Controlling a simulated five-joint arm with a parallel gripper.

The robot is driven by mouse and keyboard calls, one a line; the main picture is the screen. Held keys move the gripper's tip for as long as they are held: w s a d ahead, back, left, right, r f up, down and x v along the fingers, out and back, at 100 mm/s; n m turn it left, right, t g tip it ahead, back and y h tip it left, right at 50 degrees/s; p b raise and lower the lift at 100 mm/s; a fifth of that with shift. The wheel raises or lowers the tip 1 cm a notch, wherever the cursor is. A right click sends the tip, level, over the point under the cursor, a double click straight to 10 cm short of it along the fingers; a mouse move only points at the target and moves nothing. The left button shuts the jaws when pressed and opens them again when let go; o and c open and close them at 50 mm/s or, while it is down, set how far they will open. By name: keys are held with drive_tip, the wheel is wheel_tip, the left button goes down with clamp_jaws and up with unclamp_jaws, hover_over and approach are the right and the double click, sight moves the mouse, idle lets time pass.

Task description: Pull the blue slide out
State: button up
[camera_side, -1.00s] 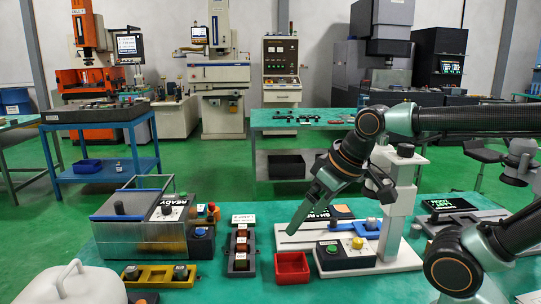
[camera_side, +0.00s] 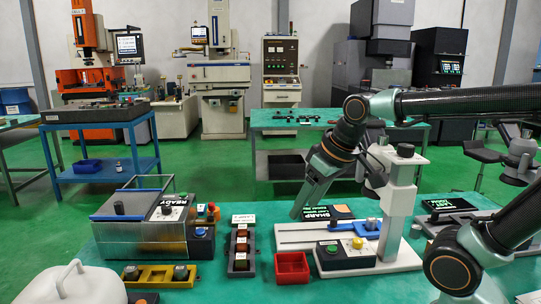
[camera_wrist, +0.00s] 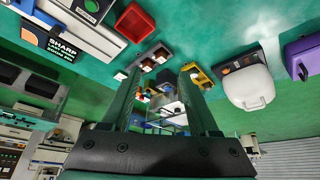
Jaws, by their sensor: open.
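My gripper (camera_side: 298,212) hangs left of the slide and above the far left part of the base, apart from the slide. In the wrist view my gripper (camera_wrist: 162,72) has its two fingers spread, with nothing held between them.
A control box (camera_side: 345,254) with green and yellow buttons stands in front of the slide base. A red bin (camera_side: 291,267) and a dark lamp block (camera_side: 241,248) stand left of it. A clear-covered box (camera_side: 140,220) is farther left.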

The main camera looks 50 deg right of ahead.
drive_tip(key=w+d+r+m+g, duration=0.1)
drive_tip(key=w+d+m, duration=0.1)
drive_tip(key=w+d, duration=0.4)
drive_tip(key=m+g, duration=0.4)
drive_tip(key=m, duration=0.1)
hover_over(334, 218)
wheel_tip(334, 218, down, 11)
wheel_tip(334, 218, down, 12)
drive_tip(key=shift+d+r, duration=0.1)
clamp_jaws()
idle(0.4)
